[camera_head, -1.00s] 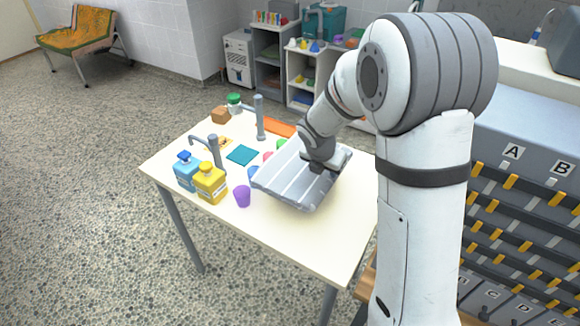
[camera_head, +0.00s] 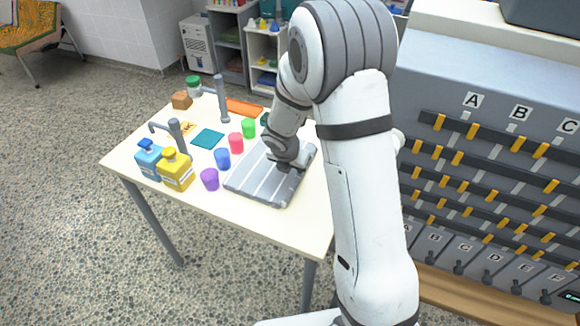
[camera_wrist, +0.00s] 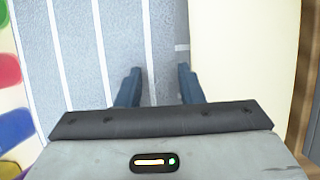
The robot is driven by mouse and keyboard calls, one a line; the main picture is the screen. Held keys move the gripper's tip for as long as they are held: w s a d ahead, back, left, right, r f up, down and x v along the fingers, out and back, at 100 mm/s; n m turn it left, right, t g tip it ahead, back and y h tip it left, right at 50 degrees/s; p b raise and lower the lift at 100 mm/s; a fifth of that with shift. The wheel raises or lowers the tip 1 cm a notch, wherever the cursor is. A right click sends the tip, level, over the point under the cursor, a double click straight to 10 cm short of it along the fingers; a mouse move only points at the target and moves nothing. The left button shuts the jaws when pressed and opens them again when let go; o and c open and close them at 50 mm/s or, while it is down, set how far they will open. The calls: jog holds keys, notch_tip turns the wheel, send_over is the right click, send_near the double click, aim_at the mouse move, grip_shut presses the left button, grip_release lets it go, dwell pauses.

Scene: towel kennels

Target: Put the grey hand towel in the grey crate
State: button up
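The grey hand towel (camera_head: 258,180) with white stripes lies flat on the cream table. It fills the left and middle of the wrist view (camera_wrist: 120,50), and its right edge runs beside bare tabletop. My gripper (camera_wrist: 160,74) is open, its two dark blue fingers apart over the towel near that edge, with nothing seen held between them. In the head view my gripper (camera_head: 290,163) is over the towel's right part and hides some of it. I cannot make out a grey crate in these views.
Purple (camera_head: 209,179), blue (camera_head: 222,159), red (camera_head: 236,143) and green (camera_head: 249,128) cups line the towel's left side. Blue (camera_head: 149,160) and yellow (camera_head: 175,170) bottles stand further left. A grey lettered rack (camera_head: 480,150) with yellow tabs stands right of the table.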

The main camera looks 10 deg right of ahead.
jog(key=o, duration=0.5)
